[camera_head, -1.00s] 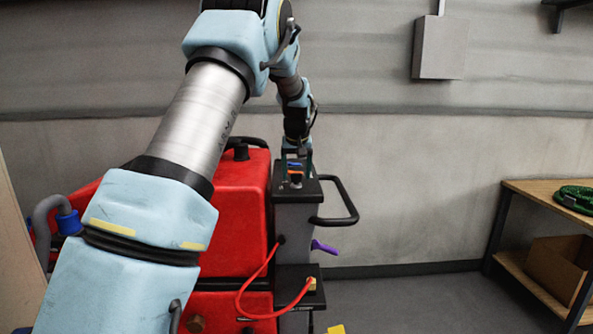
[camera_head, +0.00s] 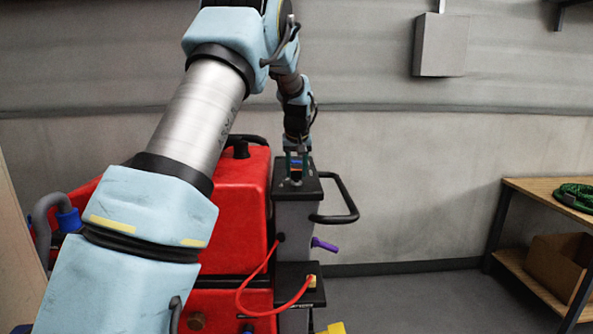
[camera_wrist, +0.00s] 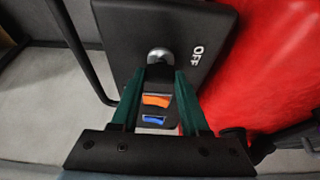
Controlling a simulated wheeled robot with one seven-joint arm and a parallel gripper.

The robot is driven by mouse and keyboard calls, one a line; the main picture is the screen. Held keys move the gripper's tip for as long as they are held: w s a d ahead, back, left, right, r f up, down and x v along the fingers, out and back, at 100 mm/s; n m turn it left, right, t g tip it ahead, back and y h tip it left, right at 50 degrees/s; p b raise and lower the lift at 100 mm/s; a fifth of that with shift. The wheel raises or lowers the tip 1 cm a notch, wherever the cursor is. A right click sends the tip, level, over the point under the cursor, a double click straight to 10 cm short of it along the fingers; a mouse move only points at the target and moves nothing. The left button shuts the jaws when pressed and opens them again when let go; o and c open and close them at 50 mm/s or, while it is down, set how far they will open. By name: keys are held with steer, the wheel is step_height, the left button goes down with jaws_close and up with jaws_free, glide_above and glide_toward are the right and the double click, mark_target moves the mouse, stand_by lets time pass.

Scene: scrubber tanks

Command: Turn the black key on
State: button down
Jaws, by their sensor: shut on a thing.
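The black key (camera_wrist: 160,73) stands in a round silver lock (camera_wrist: 158,55) on the machine's black top panel (camera_wrist: 125,42), in the wrist view. In the head view my gripper (camera_head: 297,172) points down onto the black panel (camera_head: 312,190); the key is too small to make out there.
An orange switch (camera_wrist: 156,101) and a blue switch (camera_wrist: 154,119) sit near the fingers. A black handle (camera_head: 350,212) sticks out right of the panel. The red tank (camera_head: 235,205) is close on the left. A red cable (camera_head: 262,312) and purple lever (camera_head: 325,245) are lower.

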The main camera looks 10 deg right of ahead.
steer(key=shift+m, duration=0.3)
steer(key=shift+a+m+h+b, duration=0.15)
steer(key=shift+m+h+b, duration=0.3)
steer(key=shift+m, duration=0.45)
steer(key=m+g+h, duration=0.1)
steer(key=m, duration=0.2)
steer(key=shift+w+m, duration=0.1)
steer(key=shift+m, duration=0.2)
steer(key=m+g+h, duration=0.1)
steer(key=m, duration=0.2)
steer(key=m+g, duration=0.1)
steer(key=m, duration=0.1)
steer(key=shift+w+m+h, duration=0.1)
steer(key=shift+m+h, duration=0.25)
steer(key=shift+m, duration=0.05)
steer(key=shift+c, duration=2)
jaws_free()
steer(key=b+v, duration=0.2)
steer(key=v, duration=0.8)
steer(key=shift+r+b, duration=0.35)
steer(key=shift+r, duration=0.05)
